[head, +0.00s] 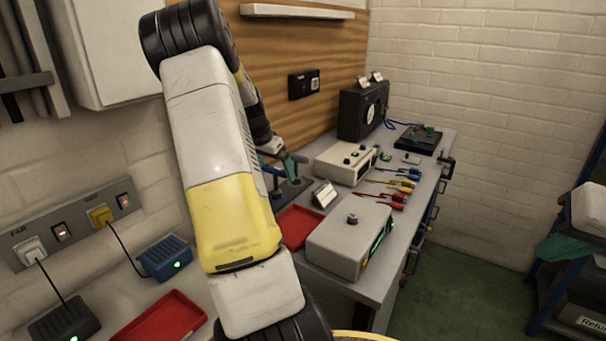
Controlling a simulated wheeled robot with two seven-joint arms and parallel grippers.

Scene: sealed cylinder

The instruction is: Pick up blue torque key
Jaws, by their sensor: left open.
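Several slim tools with coloured handles lie in a row on the grey workbench (343,284). A blue-handled one (405,172), which looks like the blue torque key, is at the far end of the row, beyond yellow and red ones (397,198). My left arm rises through the middle of the view and folds back down behind itself. My left gripper (285,168) shows only partly behind that arm, over the back of the bench. It is open, left of the key and well apart from it. My right gripper is out of view.
A grey box with a knob (349,238) stands at the near bench edge, beside a red tray (297,226). A white instrument (345,163), black speaker-like box (362,110) and black device (425,139) stand farther back. A shelf rack (545,290) is at right, across green floor.

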